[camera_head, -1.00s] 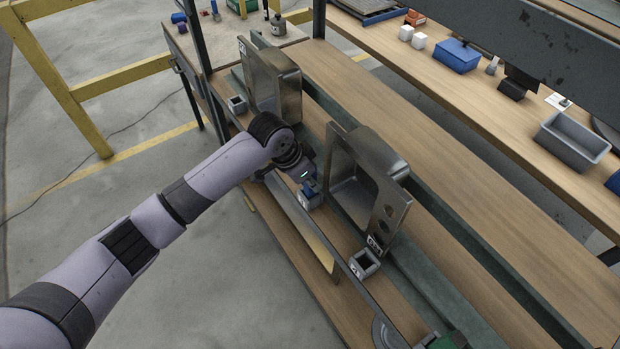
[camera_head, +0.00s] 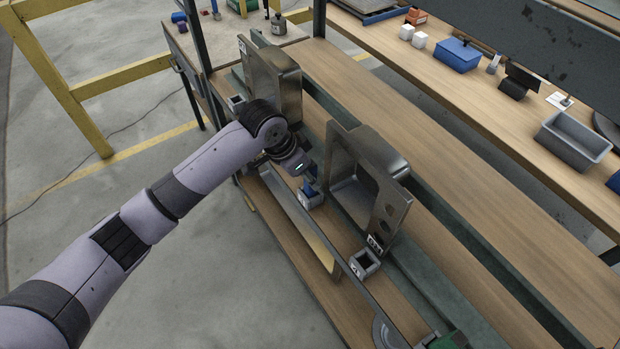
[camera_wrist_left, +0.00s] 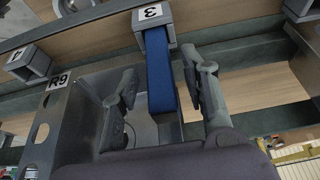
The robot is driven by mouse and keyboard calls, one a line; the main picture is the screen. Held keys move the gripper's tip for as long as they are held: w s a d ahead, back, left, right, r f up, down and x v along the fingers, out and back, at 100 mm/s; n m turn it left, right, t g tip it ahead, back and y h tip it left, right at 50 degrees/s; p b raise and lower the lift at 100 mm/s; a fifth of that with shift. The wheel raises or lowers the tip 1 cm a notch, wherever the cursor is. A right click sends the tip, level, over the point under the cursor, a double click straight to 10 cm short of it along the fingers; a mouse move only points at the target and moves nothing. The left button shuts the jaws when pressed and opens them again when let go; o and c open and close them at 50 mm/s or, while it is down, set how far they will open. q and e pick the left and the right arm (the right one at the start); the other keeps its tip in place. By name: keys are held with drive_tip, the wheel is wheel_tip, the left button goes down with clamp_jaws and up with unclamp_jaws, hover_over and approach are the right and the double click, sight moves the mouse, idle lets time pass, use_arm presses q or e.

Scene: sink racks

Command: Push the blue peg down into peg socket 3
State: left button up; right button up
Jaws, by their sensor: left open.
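The blue peg (camera_head: 310,187) stands in the grey peg socket 3 (camera_head: 311,201) on the bench, with its upper length showing above the socket. In the left wrist view the long blue peg (camera_wrist_left: 162,85) runs out of the socket labelled 3 (camera_wrist_left: 154,17). My left gripper (camera_head: 303,176) is just above the peg in the head view. In the left wrist view its open fingers (camera_wrist_left: 165,78) lie on either side of the peg, with gaps to both. How deep the peg sits inside the socket is hidden.
Metal sink racks (camera_head: 368,185) (camera_head: 272,82) stand close behind the sockets. Empty sockets are at the right (camera_head: 364,263) and far left (camera_head: 236,105). A dark rail (camera_head: 360,283) runs along the front. A rear bench holds a grey bin (camera_head: 572,140) and a blue bin (camera_head: 457,55).

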use_arm(q)
drive_tip(key=v, duration=0.9)
drive_tip(key=shift+b, duration=0.45)
drive_tip(key=shift+f, duration=0.1)
